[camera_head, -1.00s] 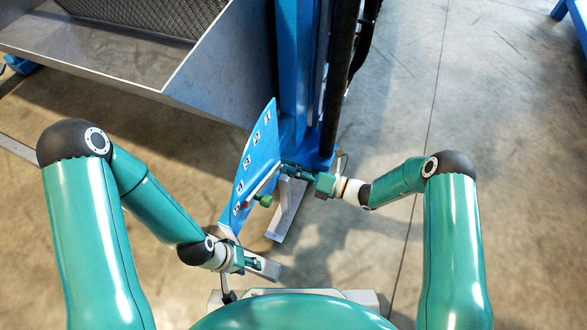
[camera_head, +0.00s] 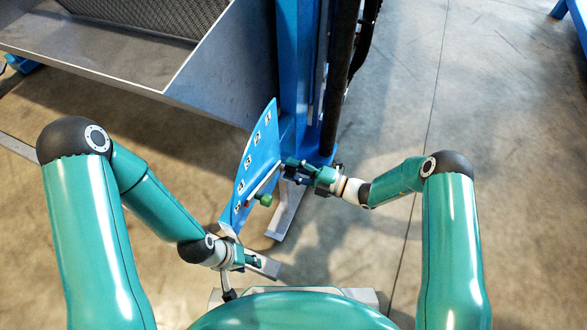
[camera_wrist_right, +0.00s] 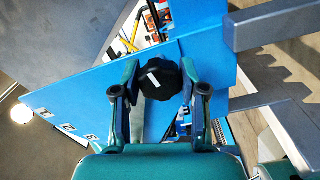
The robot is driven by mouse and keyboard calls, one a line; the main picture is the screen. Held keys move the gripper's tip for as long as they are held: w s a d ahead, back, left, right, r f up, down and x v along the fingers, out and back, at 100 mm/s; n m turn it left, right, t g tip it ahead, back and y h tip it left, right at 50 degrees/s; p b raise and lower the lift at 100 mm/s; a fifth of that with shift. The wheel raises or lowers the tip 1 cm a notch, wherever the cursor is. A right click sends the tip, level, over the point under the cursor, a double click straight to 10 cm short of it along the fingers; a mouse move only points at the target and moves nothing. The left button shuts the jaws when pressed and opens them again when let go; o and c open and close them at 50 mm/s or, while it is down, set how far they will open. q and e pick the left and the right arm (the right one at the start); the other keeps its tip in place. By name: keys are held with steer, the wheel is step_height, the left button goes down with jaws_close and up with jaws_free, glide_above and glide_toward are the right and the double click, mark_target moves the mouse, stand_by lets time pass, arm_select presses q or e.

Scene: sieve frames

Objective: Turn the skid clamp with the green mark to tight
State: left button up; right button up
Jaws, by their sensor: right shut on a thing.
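A black lobed knob (camera_wrist_right: 160,80) with a white line mark sits between the two fingers of my right gripper (camera_wrist_right: 159,90) in the right wrist view. The fingers are shut on its sides. No green mark shows on the held knob. A green knob (camera_head: 266,200) is on the end of a grey lever (camera_head: 262,180) across the plate. My left gripper (camera_head: 250,263) is below the plate, apart from it; its fingers are unclear.
A blue upright post (camera_head: 294,60) with dark hoses stands behind the plate. A grey metal chute (camera_head: 215,75) is at the upper left. Grey metal feet (camera_head: 287,210) stick out below.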

steer(key=shift+w+d+f+m, duration=0.1)
steer(key=shift+m, duration=0.45)
steer(key=shift+w+d+m, duration=0.1)
steer(key=shift+m, duration=0.45)
steer(key=o, duration=1)
steer(key=shift+f, duration=0.1)
steer(key=shift+o, duration=0.7)
steer(key=shift+s+a, duration=0.1)
steer(key=shift+a, duration=0.05)
steer(key=v, duration=1.2)
steer(key=shift+s, duration=0.1)
